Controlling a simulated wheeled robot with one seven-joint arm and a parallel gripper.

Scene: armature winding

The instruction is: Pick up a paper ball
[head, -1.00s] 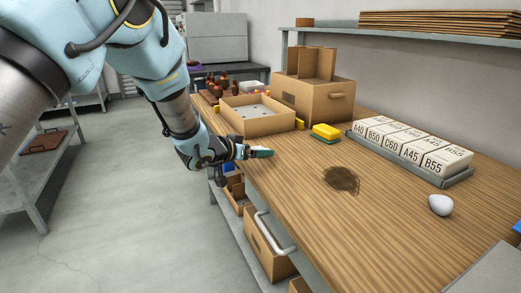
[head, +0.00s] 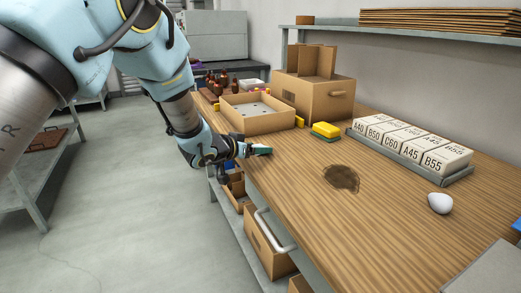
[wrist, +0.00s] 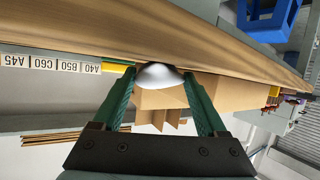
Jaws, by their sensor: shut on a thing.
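My gripper (head: 259,150) is over the near left edge of the wooden workbench (head: 300,200) in the head view. In the wrist view its green fingers (wrist: 160,82) are shut on a smooth white rounded thing, which looks like a paper ball (wrist: 160,75). The fingers hide part of it, and in the head view it is hardly visible. Another white ball (head: 440,203) lies on the right part of the bench, well apart from my gripper.
A dark stain (head: 342,178) marks the bench's middle. A yellow-green sponge (head: 326,131), a cardboard tray (head: 257,122), a tall cardboard box (head: 318,100) and a rack of labelled white boxes (head: 412,147) stand behind. A bench handle (head: 272,232) sticks out in front.

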